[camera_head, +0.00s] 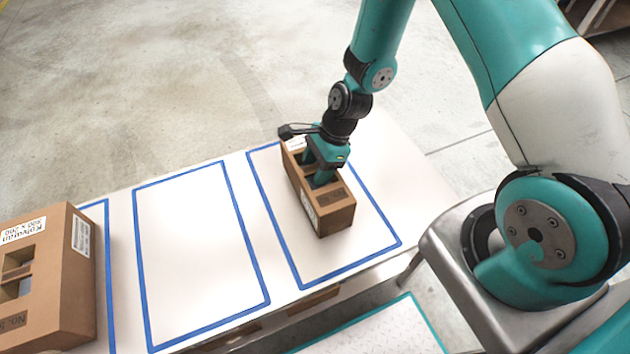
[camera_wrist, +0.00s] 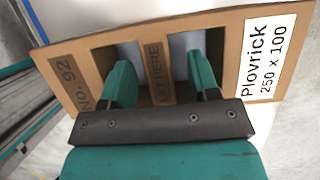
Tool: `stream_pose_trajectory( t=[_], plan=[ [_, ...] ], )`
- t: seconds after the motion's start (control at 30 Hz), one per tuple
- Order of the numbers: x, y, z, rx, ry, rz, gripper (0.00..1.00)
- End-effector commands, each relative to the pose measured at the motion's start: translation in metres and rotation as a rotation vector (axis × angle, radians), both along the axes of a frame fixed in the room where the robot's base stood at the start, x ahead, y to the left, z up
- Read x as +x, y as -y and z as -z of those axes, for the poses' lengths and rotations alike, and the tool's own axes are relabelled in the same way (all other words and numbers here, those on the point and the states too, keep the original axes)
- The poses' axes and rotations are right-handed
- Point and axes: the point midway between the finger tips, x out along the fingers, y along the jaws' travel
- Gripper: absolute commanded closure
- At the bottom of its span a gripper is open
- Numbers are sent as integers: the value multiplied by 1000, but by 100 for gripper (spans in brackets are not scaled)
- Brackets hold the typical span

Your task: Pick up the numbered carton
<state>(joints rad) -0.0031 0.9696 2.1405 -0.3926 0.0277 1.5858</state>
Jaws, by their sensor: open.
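A brown carton (camera_head: 337,216) stands in the right blue-outlined area of the white table. In the wrist view the carton (camera_wrist: 72,75) carries the print "NO. 92" and a white label (camera_wrist: 267,58) reading "Plovrick 250 x 100". Its top has two openings with a strip (camera_wrist: 156,72) marked "LIFT HERE" between them. My gripper (camera_head: 322,174) is over the carton's top and points down. In the wrist view my gripper (camera_wrist: 161,75) is open, with one finger at each opening and the strip between them. Gaps show between fingers and strip. The fingertips' depth is hard to tell.
Another, larger-looking carton (camera_head: 75,285) labelled "Kolvaran" stands at the left of the white table (camera_head: 385,145). The middle blue-outlined area (camera_head: 197,255) is empty. Open concrete floor (camera_head: 150,90) lies behind the table.

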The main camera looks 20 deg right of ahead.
Motion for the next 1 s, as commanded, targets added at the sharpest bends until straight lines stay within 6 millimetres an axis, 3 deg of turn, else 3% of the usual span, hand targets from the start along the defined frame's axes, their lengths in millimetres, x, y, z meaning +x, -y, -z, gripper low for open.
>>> stream_pose_trajectory(
  t=[0.3,0.57,1.0],
  plan=[
    [0,-4,8,0,0,-1,45],
    [0,-4,8,0,0,-1,100],
    [0,-4,4,1,1,-1,100]
  ],
)
